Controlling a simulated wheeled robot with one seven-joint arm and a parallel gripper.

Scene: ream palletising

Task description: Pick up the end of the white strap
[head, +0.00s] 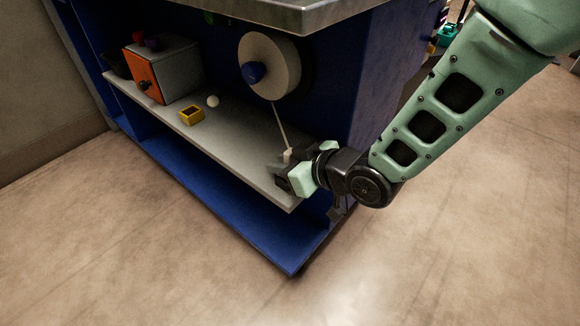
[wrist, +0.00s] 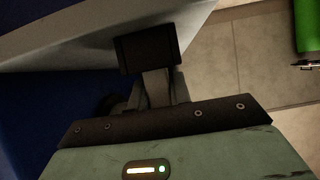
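The white strap (head: 280,126) runs from a large pale reel (head: 270,66) with a blue hub, slanting down to my gripper. Its lower end meets a small pale piece at the gripper and is partly hidden there. My gripper (head: 284,178) is at the front right end of the grey shelf, at the strap's lower end. In the wrist view a dark finger block of my gripper (wrist: 148,48) shows by the pale shelf edge. The strap does not show there. I cannot tell whether the fingers are shut on the strap.
The grey shelf (head: 235,143) sits in a blue bench (head: 230,217) under a metal top (head: 270,14). An orange-fronted box (head: 142,74), a yellow open box (head: 191,116) and a white ball (head: 213,101) stand on it. A green object (wrist: 307,25) lies on the floor.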

